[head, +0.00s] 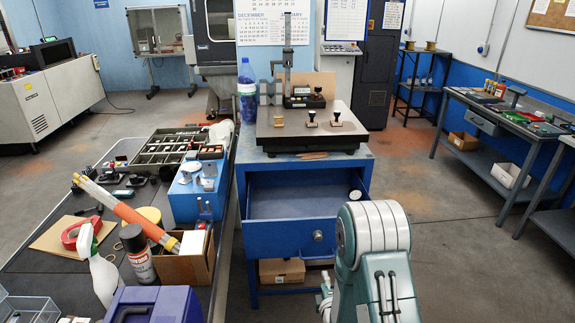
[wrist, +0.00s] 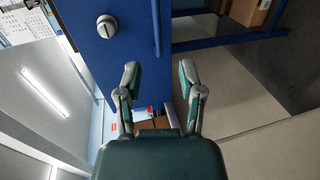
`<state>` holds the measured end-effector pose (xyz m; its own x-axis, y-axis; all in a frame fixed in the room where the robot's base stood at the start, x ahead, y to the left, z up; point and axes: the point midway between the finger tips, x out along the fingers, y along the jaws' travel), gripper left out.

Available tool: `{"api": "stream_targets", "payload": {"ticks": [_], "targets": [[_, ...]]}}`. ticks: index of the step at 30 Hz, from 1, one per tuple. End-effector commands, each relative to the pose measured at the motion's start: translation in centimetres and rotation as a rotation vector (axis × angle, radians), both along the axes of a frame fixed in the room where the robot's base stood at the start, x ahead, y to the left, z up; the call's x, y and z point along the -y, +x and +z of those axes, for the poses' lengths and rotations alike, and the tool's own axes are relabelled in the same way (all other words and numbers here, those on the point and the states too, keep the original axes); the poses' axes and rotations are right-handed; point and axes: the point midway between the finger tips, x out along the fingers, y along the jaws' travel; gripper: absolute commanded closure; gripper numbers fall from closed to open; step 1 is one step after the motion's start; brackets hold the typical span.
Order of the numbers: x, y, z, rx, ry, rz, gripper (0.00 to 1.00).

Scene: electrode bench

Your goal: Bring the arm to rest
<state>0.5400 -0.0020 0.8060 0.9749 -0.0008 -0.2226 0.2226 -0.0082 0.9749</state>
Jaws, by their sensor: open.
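My gripper (wrist: 159,78) is open and empty in the wrist view, with its two green and grey fingers spread apart. Nothing is between the fingertips. In the head view my white and teal arm rises at the bottom, right of the middle, in front of the blue cabinet (head: 247,222). My gripper is mostly hidden behind the arm there. The cabinet's drawer (head: 290,202) is open, with a small round black and white item (head: 355,194) at its right side. The drawer's round knob (wrist: 107,26) shows at the upper left of the wrist view, apart from the fingers.
A dark plate (head: 290,134) on the cabinet carries a height gauge (head: 288,60) and several small stamp-like pieces. A cluttered bench (head: 60,255) stands at left, with a blue bottle (head: 247,92) behind. Floor (head: 450,240) is open to the right, before a grey workbench (head: 515,120).

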Motion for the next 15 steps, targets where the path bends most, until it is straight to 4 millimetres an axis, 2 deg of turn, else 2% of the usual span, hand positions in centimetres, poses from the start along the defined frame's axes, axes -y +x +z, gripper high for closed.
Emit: {"api": "stream_targets", "payload": {"ticks": [7,15], "targets": [[0.0,1.2,5.5,-0.091,0.180,-0.051,0.50],[-0.1,0.1,12.3,-0.233,0.431,-0.155,0.50]]}}
